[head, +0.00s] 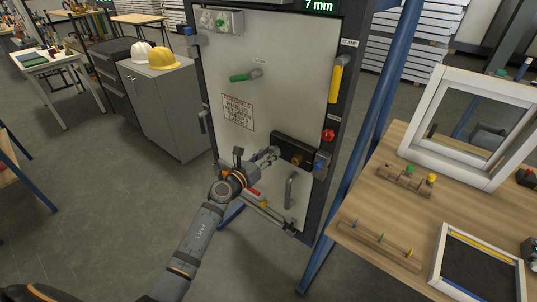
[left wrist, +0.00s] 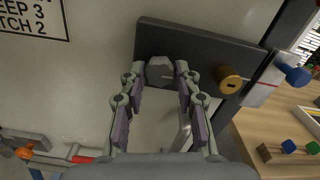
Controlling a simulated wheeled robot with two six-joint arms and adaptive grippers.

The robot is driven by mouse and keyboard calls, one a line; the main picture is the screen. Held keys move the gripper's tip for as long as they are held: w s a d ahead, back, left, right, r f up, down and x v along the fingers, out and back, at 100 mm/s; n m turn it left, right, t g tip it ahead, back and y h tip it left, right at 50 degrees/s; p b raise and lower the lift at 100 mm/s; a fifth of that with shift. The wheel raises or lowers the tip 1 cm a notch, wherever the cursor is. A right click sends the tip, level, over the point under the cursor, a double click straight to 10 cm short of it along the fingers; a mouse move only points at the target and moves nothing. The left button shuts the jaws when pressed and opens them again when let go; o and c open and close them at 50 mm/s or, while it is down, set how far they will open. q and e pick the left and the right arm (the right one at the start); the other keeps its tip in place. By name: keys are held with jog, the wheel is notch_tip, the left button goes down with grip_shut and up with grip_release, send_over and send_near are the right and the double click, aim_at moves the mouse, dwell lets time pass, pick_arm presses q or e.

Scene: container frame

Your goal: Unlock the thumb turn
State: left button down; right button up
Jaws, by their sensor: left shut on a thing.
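The thumb turn (left wrist: 160,68) is a small grey knob on the left part of a dark lock plate (left wrist: 205,50) on the pale door panel. My left gripper (head: 273,153) reaches the plate from the left in the head view. In the left wrist view my left gripper (left wrist: 159,76) has its fingertips on either side of the thumb turn and is shut on it. The fingers partly hide the thumb turn's sides, and I cannot tell its turn angle. In the head view it is hidden behind the fingertips. My right gripper is not in view.
A brass cylinder (left wrist: 230,80) sits right of the thumb turn. A blue knob (left wrist: 294,72) is at the frame edge. A pull handle (head: 290,190) is below the plate. A wooden table (head: 385,205) stands close at right.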

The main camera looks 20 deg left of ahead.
pick_arm(q)
jog(key=c, duration=2.1)
grip_release()
jog(key=n+p, duration=0.2)
jog(key=n, duration=0.1)
jog(key=shift+r+p, duration=0.2)
jog(key=shift+p, duration=0.15)
jog(key=n+p, duration=0.3)
jog(key=n, duration=0.2)
jog(key=shift+n+p, duration=0.3)
jog(key=shift+n, duration=0.1)
grip_shut()
jog(key=n+p, duration=0.3)
jog(key=n, duration=0.2)
jog(key=shift+f+n+p, duration=0.15)
jog(key=shift+n+p, duration=0.9)
jog(key=shift+n, duration=0.75)
grip_release()
jog(key=shift+f, duration=0.1)
jog(key=o, duration=1.1)
jog(key=shift+o, duration=0.2)
jog(key=v, duration=1.2)
